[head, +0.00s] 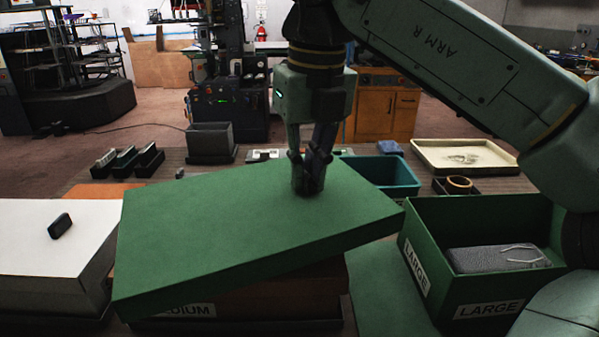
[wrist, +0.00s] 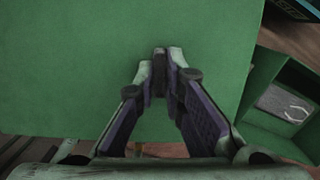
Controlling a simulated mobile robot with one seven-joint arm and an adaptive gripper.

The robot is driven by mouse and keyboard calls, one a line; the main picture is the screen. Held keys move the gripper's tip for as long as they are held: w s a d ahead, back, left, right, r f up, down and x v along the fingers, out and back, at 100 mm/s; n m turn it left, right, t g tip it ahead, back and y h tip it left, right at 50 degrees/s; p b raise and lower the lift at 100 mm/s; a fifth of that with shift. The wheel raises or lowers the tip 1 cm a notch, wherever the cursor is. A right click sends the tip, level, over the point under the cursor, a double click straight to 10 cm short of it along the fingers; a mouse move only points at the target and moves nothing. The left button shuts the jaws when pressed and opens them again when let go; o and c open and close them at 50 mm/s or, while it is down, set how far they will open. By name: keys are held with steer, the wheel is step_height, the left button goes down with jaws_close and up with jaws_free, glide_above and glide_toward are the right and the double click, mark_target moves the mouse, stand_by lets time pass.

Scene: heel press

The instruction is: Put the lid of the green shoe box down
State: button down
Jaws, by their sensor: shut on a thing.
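My gripper (head: 312,180) points straight down and is shut on the lid of the green shoe box (head: 215,225), near the middle right of its top. Between the fingertips in the wrist view is a small dark part, mostly hidden. The green lid (wrist: 80,60) is turned askew and hangs over the box labelled MEDIUM (head: 260,295); whether it touches that box I cannot tell. The green shoe box (head: 575,215), labelled LARGE, stands open at the right. A grey item (head: 490,258) with a white cord lies inside it.
A white-topped box (head: 45,230) with a black handle stands at the left. Behind are black trays (head: 125,162), a grey bin (head: 210,142), a teal bin (head: 385,175) and a cream tray (head: 465,155). A green surface (head: 385,300) shows between the MEDIUM and LARGE boxes.

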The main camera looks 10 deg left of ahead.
steer(key=shift+w+a, duration=0.55)
steer(key=shift+w, duration=0.3)
steer(key=shift+w+a+f+p, duration=0.15)
steer(key=shift+f+p, duration=0.2)
steer(key=shift+f, duration=0.6)
steer(key=shift+w+f+p, duration=0.1)
steer(key=shift+f+p, duration=0.25)
steer(key=shift+f, duration=0.6)
steer(key=shift+f, duration=0.1)
steer(key=c, duration=1.7)
jaws_free()
steer(key=r, duration=0.7)
steer(key=d+r+p, duration=0.1)
steer(key=r, duration=0.3)
steer(key=shift+s, duration=0.4)
steer(key=shift+s+d+r+p, duration=0.1)
steer(key=shift+r+p, duration=0.45)
steer(key=shift+r, duration=0.05)
